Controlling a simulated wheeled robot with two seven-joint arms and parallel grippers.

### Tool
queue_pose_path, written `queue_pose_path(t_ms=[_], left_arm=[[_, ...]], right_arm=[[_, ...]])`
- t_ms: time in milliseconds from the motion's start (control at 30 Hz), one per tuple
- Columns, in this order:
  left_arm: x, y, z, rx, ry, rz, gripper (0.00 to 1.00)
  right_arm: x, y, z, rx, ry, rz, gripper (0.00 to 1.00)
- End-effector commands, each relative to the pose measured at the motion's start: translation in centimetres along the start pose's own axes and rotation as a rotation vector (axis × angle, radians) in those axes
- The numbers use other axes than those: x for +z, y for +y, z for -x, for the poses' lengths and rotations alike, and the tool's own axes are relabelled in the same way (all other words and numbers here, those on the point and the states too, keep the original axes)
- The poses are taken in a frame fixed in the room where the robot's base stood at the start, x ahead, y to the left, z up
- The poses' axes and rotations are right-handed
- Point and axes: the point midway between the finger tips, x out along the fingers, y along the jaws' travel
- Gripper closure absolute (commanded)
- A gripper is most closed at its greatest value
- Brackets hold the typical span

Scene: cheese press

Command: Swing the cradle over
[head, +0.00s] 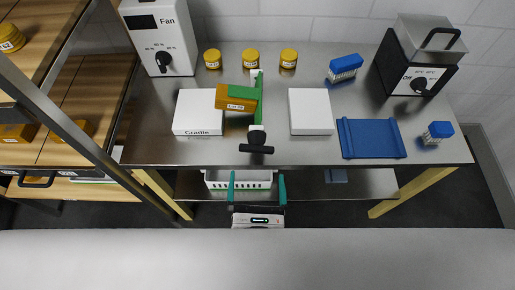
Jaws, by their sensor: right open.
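The cradle is a green frame (259,108) standing near the middle of the steel table, with a black handle (256,145) at its front end. An orange-yellow block (228,98) with a green part and a small label sits against its left side. A white pad labelled Cradle (190,121) lies to the left, and a plain white pad (311,112) lies to the right. My right gripper (257,178) is open and empty, its two teal fingers apart in front of the table's front edge, nearer than the black handle and not touching it. My left gripper is not in view.
A Fan box (160,30) stands back left, and a grey-black machine with a dial (418,60) back right. Several yellow-lidded jars (250,58) line the back. Two blue brushes (345,67) and a blue tray (371,138) are right. A white basket (238,179) sits below the tabletop.

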Motion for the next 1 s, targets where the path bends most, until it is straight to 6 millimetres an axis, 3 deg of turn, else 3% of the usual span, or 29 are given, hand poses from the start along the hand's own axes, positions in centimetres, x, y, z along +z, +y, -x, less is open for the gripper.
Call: queue_pose_path(t_ms=[300, 500, 900, 1000], left_arm=[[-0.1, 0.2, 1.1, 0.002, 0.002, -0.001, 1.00], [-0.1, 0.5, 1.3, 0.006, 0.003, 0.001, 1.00], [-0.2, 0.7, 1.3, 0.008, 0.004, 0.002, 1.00], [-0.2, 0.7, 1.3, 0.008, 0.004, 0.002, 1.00]], right_arm=[[-0.2, -0.1, -6.5, 0.002, 0.001, -0.003, 0.00], [0.0, 0.0, -8.9, 0.001, -0.002, -0.002, 0.00], [0.1, 0.0, -9.6, 0.001, -0.004, -0.003, 0.00], [0.1, 0.0, -9.6, 0.001, -0.004, -0.003, 0.16]])
